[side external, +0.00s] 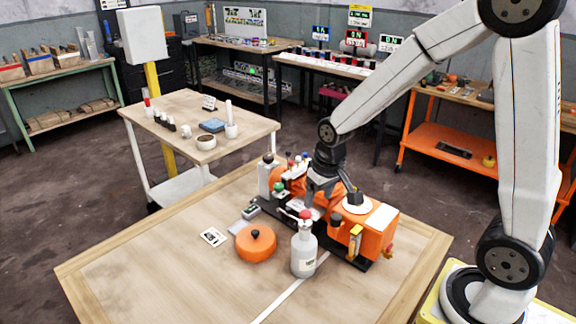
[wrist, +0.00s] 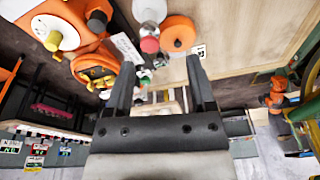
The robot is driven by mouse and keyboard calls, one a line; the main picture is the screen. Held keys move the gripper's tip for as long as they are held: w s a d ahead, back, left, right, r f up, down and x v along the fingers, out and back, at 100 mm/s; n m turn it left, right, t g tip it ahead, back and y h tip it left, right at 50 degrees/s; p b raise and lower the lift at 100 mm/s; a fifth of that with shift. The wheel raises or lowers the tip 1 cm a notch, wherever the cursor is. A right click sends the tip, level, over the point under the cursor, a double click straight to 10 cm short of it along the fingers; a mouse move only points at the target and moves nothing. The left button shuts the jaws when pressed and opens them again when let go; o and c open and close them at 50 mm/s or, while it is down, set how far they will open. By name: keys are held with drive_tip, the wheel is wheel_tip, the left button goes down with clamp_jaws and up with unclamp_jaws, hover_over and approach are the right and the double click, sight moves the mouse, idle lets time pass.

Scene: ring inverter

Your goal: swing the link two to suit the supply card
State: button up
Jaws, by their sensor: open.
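An orange machine (side external: 380,228) on a dark base stands on the wooden table. Its right block carries a white disc (side external: 358,204) and a yellow part (side external: 355,238). In the wrist view the disc (wrist: 55,32) is at upper left, beside an orange ring-shaped part (wrist: 96,72). I cannot tell which part is link two. A small printed card (side external: 213,237), perhaps the supply card, lies flat on the table; its print is unreadable. My gripper (side external: 318,197) is over the machine's middle and hides part of it. In the wrist view its fingers (wrist: 162,84) are apart, with nothing held.
A grey bottle with a red cap (side external: 304,253) and an orange round lid (side external: 256,243) with a black knob stand in front of the machine. A white post-like cylinder (side external: 266,178) stands at its far left end. The table's front left (side external: 165,275) is clear.

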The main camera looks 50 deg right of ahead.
drive_tip(key=shift+s+a+f+n, duration=0.15)
drive_tip(key=shift+s+a, duration=0.2)
drive_tip(key=shift+s, duration=0.3)
drive_tip(key=shift+s+a+r+n, duration=0.15)
drive_tip(key=shift+s+a, duration=0.2)
drive_tip(key=shift+s, duration=0.25)
drive_tip(key=shift+f, duration=0.1)
drive_tip(key=s+a+n, duration=0.1)
drive_tip(key=s+a, duration=0.1)
drive_tip(key=s, duration=0.4)
drive_tip(key=shift+a+f+n+t, duration=0.25)
drive_tip(key=shift+f+n+t, duration=0.05)
drive_tip(key=shift+f, duration=0.15)
